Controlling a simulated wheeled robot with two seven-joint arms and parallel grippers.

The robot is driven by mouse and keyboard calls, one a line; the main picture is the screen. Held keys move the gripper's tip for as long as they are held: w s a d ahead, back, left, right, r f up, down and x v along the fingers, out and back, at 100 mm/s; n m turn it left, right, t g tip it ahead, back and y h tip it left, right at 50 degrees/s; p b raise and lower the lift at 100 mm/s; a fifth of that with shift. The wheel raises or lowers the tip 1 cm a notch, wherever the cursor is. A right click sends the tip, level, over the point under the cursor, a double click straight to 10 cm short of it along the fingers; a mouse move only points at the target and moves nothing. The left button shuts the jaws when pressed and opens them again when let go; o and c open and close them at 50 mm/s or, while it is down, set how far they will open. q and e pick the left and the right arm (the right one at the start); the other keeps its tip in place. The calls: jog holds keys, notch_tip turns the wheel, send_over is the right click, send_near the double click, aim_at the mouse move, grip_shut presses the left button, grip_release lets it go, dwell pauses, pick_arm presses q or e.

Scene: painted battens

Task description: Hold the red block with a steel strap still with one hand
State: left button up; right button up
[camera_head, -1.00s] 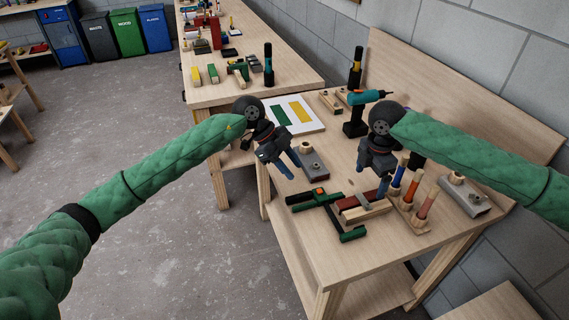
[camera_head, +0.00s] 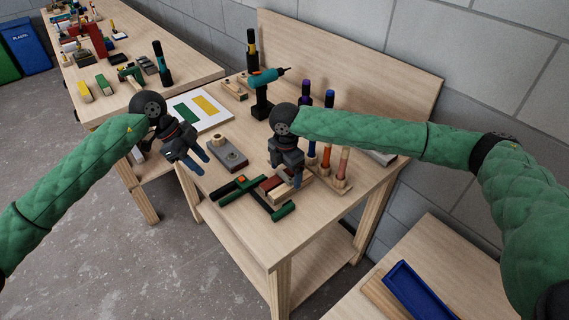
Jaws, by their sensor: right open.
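A red block (camera_head: 270,183) lies on the near workbench beside a pale wooden batten and a green clamp (camera_head: 281,212). My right gripper partly covers it, and I cannot make out a steel strap on it. My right gripper (camera_head: 287,175) is open, fingers pointing down just above the red block and batten; whether it touches them I cannot tell. My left gripper (camera_head: 199,162) hangs over the bench's left edge, left of a grey block with a knob (camera_head: 228,153). Its two blue fingers look apart, with nothing between them.
A stand with a teal drill (camera_head: 265,77) and a white board with green and yellow patches (camera_head: 201,110) are at the back. Upright coloured-handled tools (camera_head: 326,156) stand right of my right gripper. A blue tray (camera_head: 420,291) lies at the lower right.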

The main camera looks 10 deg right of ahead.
aim_at(286, 177)
jog(key=shift+f, duration=0.25)
jog(key=c, duration=0.9)
jog(key=o, duration=0.9)
jog(key=shift+r, duration=0.1)
notch_tip(286, 177, up, 6)
jog(key=shift+r+b, duration=0.15)
jog(key=shift+b, duration=0.9)
jog(key=shift+r, duration=0.65)
